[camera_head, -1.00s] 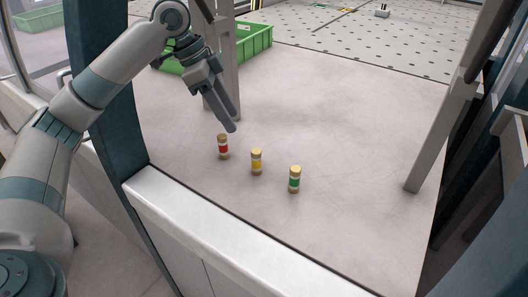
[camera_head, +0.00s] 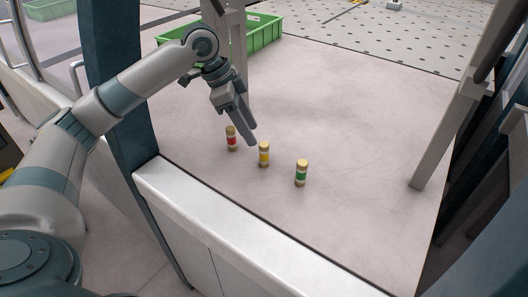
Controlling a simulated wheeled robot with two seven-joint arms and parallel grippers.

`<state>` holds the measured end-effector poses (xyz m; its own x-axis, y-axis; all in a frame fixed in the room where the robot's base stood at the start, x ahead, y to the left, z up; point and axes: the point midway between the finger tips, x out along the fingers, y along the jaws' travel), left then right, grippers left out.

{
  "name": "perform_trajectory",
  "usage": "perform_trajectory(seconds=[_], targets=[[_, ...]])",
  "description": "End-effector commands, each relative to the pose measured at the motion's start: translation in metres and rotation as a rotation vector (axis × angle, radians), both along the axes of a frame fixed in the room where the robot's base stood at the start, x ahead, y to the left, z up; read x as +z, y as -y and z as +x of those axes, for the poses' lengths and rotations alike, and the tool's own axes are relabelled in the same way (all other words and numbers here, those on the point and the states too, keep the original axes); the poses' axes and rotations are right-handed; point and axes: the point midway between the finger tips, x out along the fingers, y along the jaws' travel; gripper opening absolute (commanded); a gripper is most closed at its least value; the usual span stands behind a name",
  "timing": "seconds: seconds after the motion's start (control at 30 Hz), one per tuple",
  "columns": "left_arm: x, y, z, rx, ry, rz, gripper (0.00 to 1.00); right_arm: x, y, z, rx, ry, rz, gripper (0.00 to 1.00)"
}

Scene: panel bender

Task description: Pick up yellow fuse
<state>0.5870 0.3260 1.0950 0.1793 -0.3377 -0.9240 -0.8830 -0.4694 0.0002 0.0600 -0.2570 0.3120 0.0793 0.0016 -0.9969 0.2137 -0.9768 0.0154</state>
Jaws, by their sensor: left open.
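The yellow fuse (camera_head: 264,154) stands upright on the grey table, in the middle of a row of three fuses. It has tan end caps and a yellow band. The red fuse (camera_head: 231,138) stands to its left and the green fuse (camera_head: 302,173) to its right, both upright. My left gripper (camera_head: 250,140) points down and to the right, with its fingertips just behind and left of the yellow fuse's top. It is open and holds nothing. From this angle I cannot tell how high the tips are. My right gripper is not in view.
A green crate (camera_head: 262,38) stands at the back behind a grey post. A slanted grey post (camera_head: 444,140) rises at the right of the table. A pale ledge (camera_head: 215,215) runs along the front edge. The table (camera_head: 350,115) is clear right of the fuses.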

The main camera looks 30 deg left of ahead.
Motion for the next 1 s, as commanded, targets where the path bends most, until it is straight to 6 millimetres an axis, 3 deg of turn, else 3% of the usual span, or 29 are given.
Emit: perform_trajectory(seconds=[0.3,0.8,1.0], targets=[[-0.041,0.015,0.008,0.001,-0.001,-0.001,0.44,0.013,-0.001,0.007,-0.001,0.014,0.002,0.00],[-0.049,0.017,0.010,0.001,0.000,0.000,0.44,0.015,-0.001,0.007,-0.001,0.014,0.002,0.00],[-0.064,0.019,0.016,0.002,-0.003,-0.001,0.44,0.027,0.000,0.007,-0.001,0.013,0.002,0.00]])
